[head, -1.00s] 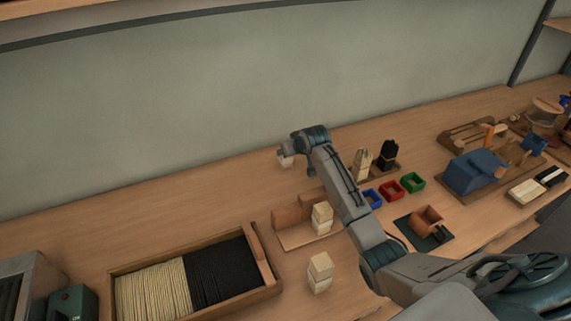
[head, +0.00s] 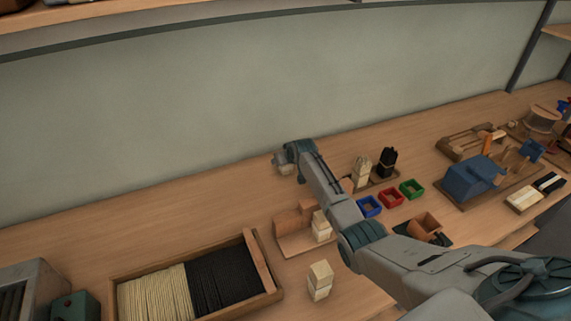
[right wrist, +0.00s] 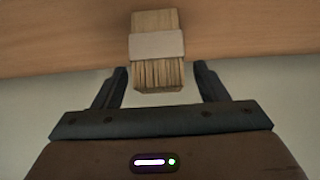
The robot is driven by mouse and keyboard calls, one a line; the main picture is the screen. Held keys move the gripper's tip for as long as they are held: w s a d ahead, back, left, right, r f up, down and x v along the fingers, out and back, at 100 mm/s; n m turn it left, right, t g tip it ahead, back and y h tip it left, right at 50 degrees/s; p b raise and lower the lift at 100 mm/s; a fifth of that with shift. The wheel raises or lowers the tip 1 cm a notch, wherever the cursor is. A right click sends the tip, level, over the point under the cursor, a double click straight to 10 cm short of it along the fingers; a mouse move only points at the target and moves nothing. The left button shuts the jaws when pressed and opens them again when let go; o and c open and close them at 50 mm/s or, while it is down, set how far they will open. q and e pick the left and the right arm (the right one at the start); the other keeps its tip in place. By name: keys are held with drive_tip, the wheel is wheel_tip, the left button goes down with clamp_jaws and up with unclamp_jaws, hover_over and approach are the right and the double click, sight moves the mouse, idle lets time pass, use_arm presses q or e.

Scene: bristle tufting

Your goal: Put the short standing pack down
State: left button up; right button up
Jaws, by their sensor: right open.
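A short pale bristle pack with a light band (right wrist: 157,45) is in the right wrist view, with bare wood behind its upper part in the picture. One end lies between the fingertips of my right gripper (right wrist: 160,78), which is open with a gap on each side of the pack. In the head view my right gripper (head: 281,163) is at the back of the bench, mostly hidden by its own wrist, and the pack there is hard to make out. Whether the pack's base touches the bench is hidden. My left gripper is not in view.
One pale block pack (head: 320,225) stands on a wooden fixture (head: 298,245); another (head: 319,281) stands on the bench in front. A bristle tray (head: 265,262) is at front left. Small blue (head: 369,206), red (head: 391,198) and green (head: 411,188) bins lie right of my arm.

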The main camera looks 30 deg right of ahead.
drive_tip(key=shift+w+f, duration=0.45)
drive_tip(key=shift+f, duration=0.1)
drive_tip(key=c, duration=1.1)
drive_tip(key=shift+o, duration=0.2)
drive_tip(key=shift+r, duration=0.15)
